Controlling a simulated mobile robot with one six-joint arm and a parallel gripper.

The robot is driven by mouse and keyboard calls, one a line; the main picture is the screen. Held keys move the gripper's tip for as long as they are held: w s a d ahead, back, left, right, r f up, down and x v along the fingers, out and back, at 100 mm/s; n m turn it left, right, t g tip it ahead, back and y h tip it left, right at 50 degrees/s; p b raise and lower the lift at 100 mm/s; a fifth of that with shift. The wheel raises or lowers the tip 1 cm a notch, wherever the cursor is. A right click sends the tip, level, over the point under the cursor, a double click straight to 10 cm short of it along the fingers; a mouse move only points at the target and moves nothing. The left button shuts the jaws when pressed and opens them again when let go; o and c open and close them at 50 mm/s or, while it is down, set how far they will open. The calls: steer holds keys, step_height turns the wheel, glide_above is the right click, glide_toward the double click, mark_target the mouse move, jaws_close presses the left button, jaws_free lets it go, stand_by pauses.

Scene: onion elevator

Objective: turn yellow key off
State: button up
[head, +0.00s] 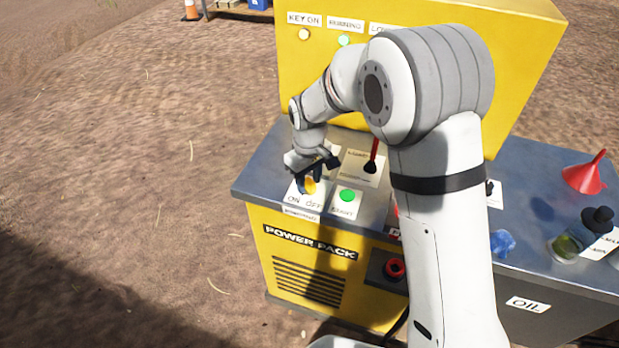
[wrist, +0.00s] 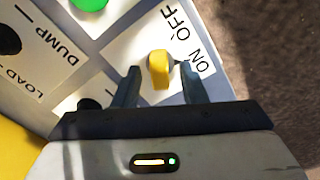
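The yellow key (head: 310,187) stands on a white panel plate with ON and OFF labels, at the front left of the power pack's top. In the wrist view the yellow key (wrist: 159,70) stands between my two fingers, with a gap on each side. My gripper (head: 308,179) is open around the key and points down at the plate. The ON/OFF label (wrist: 190,42) is to the right of the key in the wrist view. A small dark tip at the key's right side lies near ON; I cannot tell the exact setting.
A green start button (head: 347,195) is just right of the key. A red-handled lever (head: 372,158) stands behind it. The yellow back panel carries a pale KEY ON lamp (head: 304,34) and a green RUNNING lamp (head: 344,40).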

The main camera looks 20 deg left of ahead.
steer(key=shift+f, duration=0.15)
steer(key=shift+c, duration=0.5)
jaws_close()
steer(key=shift+n, duration=0.3)
steer(key=n+b, duration=0.1)
steer(key=n, duration=0.4)
steer(key=n+b, duration=0.1)
steer(key=n, duration=0.5)
steer(key=shift+n, duration=0.3)
stand_by(0.3)
